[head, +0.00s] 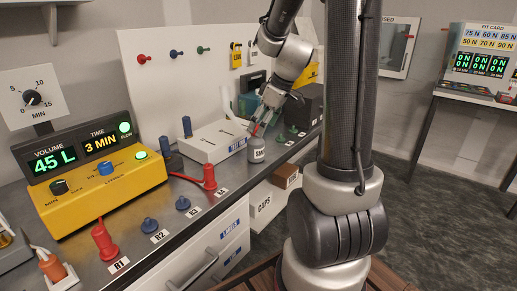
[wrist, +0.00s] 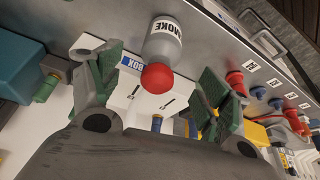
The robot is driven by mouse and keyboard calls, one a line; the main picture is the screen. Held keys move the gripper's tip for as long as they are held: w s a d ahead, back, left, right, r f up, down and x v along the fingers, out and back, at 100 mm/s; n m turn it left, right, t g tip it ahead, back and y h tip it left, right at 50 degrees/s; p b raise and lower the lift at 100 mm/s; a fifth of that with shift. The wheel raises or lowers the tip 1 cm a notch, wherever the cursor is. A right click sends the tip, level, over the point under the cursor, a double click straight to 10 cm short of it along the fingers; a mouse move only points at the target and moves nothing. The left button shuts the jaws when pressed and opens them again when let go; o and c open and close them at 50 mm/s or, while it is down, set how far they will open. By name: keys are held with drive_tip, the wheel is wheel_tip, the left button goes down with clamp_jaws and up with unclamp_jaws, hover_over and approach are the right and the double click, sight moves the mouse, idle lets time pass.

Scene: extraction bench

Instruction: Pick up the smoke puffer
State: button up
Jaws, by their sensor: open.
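The smoke puffer (head: 257,154) is a small grey bottle with a red tip and a white label. It stands on the bench toward its front edge, beside a white box. In the wrist view the puffer (wrist: 164,42) shows at top centre, its red tip pointing toward the camera between the finger pads. My gripper (head: 264,120) is just above the puffer's top in the head view. In the wrist view my gripper (wrist: 160,82) has its green-padded fingers spread wide apart. There is a visible gap on both sides of the tip, and nothing is held.
The white box (head: 208,142) stands left of the puffer, with a red plug (head: 209,177) on a lead nearby. A yellow meter (head: 100,190) is at left. A dark box (head: 308,104) stands behind.

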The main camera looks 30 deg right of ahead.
sight(255, 141)
drive_tip(key=x, duration=0.7)
drive_tip(key=shift+f, duration=0.35)
drive_tip(key=shift+c, duration=0.4)
